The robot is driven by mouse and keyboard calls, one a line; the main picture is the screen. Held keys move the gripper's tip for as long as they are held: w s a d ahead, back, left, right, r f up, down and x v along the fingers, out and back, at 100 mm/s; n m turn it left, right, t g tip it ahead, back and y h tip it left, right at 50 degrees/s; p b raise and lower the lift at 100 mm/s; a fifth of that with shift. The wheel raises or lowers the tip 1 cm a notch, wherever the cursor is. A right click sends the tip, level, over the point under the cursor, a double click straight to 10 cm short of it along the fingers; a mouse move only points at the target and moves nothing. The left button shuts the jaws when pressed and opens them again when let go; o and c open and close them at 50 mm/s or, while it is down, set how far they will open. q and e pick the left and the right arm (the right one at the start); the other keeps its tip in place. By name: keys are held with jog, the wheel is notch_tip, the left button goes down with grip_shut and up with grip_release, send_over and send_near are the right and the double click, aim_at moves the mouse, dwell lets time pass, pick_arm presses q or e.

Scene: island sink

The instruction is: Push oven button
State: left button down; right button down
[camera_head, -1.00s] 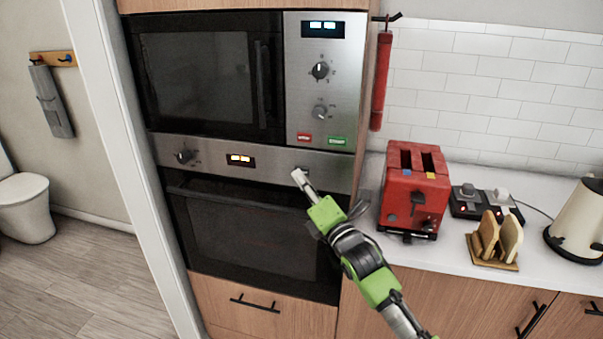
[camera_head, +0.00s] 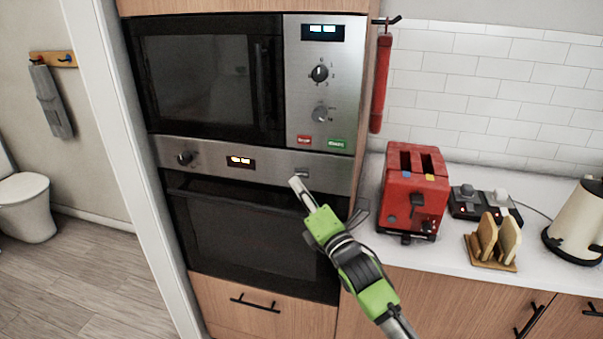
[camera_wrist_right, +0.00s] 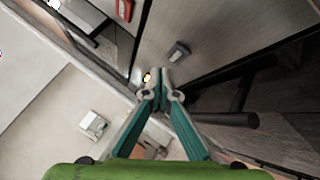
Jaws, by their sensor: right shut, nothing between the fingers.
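The oven (camera_head: 255,235) is built in below the microwave, with a steel control strip. Its small button (camera_head: 301,174) is on the right part of the strip; the wrist view shows it as a small grey block (camera_wrist_right: 179,51). My right gripper (camera_head: 296,182) is shut and empty. Its fingertips are just below the button in the head view and appear apart from it. In the wrist view the closed fingertips (camera_wrist_right: 161,77) point toward the strip, beside the button. My left gripper is not in view.
The oven knob (camera_head: 185,157) and lit display (camera_head: 240,161) are left on the strip. The oven door handle (camera_wrist_right: 228,119) is close to my fingers. The microwave (camera_head: 205,75) is above. A red toaster (camera_head: 412,190) stands on the counter at right.

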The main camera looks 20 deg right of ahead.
jog(key=s+a, duration=0.1)
jog(key=s+p, duration=0.1)
jog(key=s+a, duration=0.1)
jog(key=s, duration=0.1)
jog(key=shift+a+r, duration=0.1)
jog(key=shift+a, duration=0.2)
notch_tip(320, 180, down, 21)
jog(key=s+d+m+g+h, duration=0.1)
jog(key=d+m+g+h, duration=0.1)
jog(key=m+g, duration=0.3)
jog(key=s+d+f+m+g, duration=0.15)
jog(key=s+f+m, duration=0.35)
jog(key=f, duration=0.7)
jog(key=s+a+f+m+g, duration=0.1)
jog(key=s+f+m+g, duration=0.15)
jog(key=s+f, duration=0.6)
jog(key=s+d+f+m+g+h, duration=0.15)
jog(key=s+f+m+g, duration=0.6)
jog(key=s+f, duration=1.9)
jog(key=s+f+m+g, duration=0.1)
jog(key=s+m, duration=0.3)
jog(key=s, duration=1.2)
jog(key=shift+s+d+f+g, duration=0.15)
jog(key=shift+d+f+g, duration=0.2)
jog(key=shift+g, duration=0.5)
jog(key=shift+r, duration=0.1)
